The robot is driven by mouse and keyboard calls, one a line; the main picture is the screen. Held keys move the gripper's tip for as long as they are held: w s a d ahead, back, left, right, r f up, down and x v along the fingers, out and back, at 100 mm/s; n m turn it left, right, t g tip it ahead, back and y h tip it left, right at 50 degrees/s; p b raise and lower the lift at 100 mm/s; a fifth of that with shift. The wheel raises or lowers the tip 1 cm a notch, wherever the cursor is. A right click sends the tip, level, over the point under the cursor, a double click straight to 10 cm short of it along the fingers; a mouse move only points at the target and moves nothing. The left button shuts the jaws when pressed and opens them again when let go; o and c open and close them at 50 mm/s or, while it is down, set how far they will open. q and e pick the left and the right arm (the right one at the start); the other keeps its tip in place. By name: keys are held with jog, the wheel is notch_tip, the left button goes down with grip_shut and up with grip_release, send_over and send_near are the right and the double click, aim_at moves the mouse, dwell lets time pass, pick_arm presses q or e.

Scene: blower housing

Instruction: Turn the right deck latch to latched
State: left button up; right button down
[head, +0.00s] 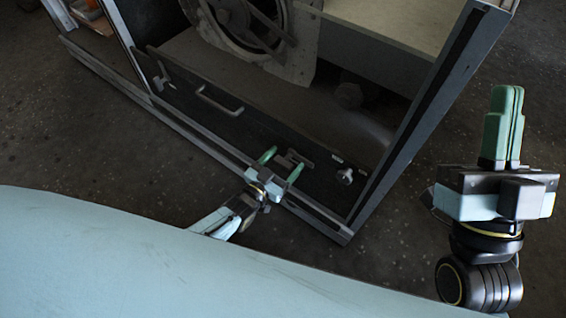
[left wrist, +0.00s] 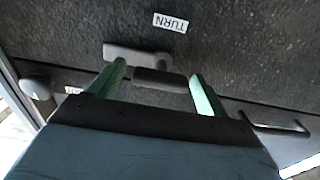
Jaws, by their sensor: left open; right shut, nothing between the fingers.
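The right deck latch (head: 299,158) is a small grey bar on the dark deck inside the housing. In the left wrist view the latch shows as a grey bar (left wrist: 138,56) beside a darker block (left wrist: 160,79). My left gripper (head: 281,163) is open at the latch, with green fingers on either side of its middle. My right gripper (head: 507,120) is shut and empty, raised off to the right, outside the housing.
A "TURN" label (left wrist: 170,22) lies beside the latch. A round knob (head: 346,176) is to the right on the deck, and a bar handle (head: 218,100) to the left. The housing's frame post (head: 415,125) rises at right. A fan wheel (head: 245,22) stands behind.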

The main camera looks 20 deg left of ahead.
pick_arm(q)
jog(key=shift+c, duration=0.5)
jog(key=c, duration=1.3)
